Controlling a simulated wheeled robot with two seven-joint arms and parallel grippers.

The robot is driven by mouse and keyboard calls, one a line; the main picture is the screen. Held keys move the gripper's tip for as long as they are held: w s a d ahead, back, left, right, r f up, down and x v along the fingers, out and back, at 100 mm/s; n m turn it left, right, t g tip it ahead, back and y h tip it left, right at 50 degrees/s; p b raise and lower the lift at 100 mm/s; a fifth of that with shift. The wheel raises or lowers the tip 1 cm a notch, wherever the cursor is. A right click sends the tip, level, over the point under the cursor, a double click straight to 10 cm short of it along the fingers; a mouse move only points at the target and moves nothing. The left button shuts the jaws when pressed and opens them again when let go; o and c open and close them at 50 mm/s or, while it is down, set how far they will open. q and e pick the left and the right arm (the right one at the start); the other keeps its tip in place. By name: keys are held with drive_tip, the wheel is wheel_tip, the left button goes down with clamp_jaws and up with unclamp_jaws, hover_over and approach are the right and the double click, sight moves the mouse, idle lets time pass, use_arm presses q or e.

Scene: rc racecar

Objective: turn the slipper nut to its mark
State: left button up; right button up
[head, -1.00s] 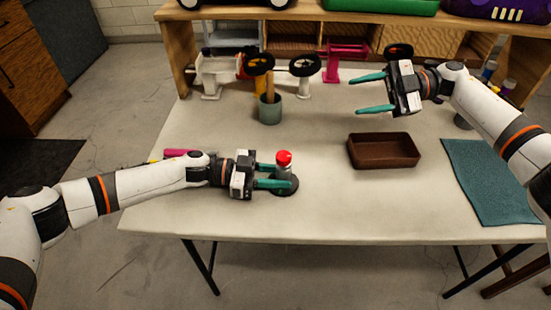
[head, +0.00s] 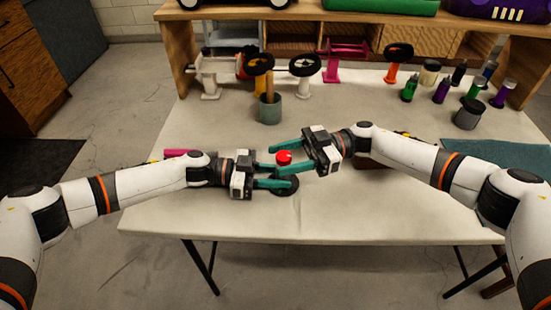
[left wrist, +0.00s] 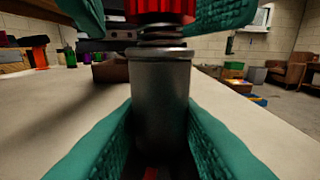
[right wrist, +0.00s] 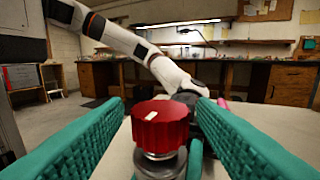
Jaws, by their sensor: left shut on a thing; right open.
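The slipper nut is a red ribbed knob (head: 284,157) on top of a grey cylinder (left wrist: 160,95) with a spring-like threaded neck. It stands upright on a dark round base (head: 288,187). My left gripper (head: 272,184) is shut on the grey cylinder, below the red knob. My right gripper (head: 287,160) is open, with its fingers on either side of the red knob. In the right wrist view the knob (right wrist: 160,126) sits between the spread fingers with gaps at both sides. A small pale mark shows on the knob's top.
A brown tray (head: 372,163) is partly hidden behind my right arm. Wheel stands line the back, and several small bottles (head: 443,90) stand at the back right. A teal mat (head: 500,150) lies at right.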

drive_tip(key=shift+x, duration=1.2)
drive_tip(key=c, duration=1)
